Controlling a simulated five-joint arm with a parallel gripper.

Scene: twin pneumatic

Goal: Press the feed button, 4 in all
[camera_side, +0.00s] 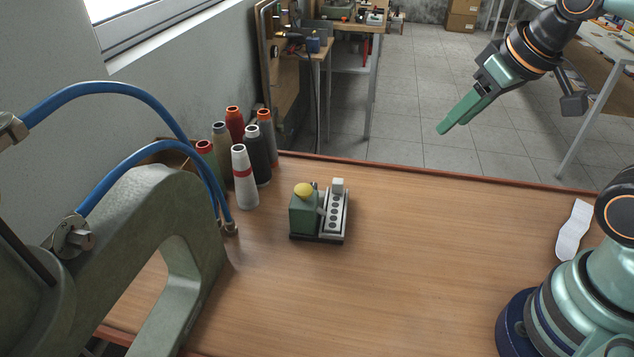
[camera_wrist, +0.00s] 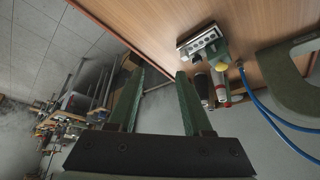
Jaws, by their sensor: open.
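The feed button is a yellow dome (camera_side: 303,190) on top of a small green box (camera_side: 304,214) on the wooden table. Beside it on the same dark base is a grey strip (camera_side: 335,214) with a row of dark round holes and a pale block (camera_side: 338,185) at its far end. In the wrist view the device (camera_wrist: 203,45) lies at upper right, with the yellow dome (camera_wrist: 221,66) partly visible. My gripper (camera_side: 442,129) is high at the upper right in the side view, well apart from the device. Its green fingers (camera_wrist: 160,75) are spread and empty.
Several thread cones (camera_side: 244,178) stand left of the device near the wall. A grey-green machine frame (camera_side: 165,220) with blue hoses (camera_side: 130,90) fills the left. A white slip (camera_side: 573,230) lies at the right. The table (camera_side: 430,250) between is clear.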

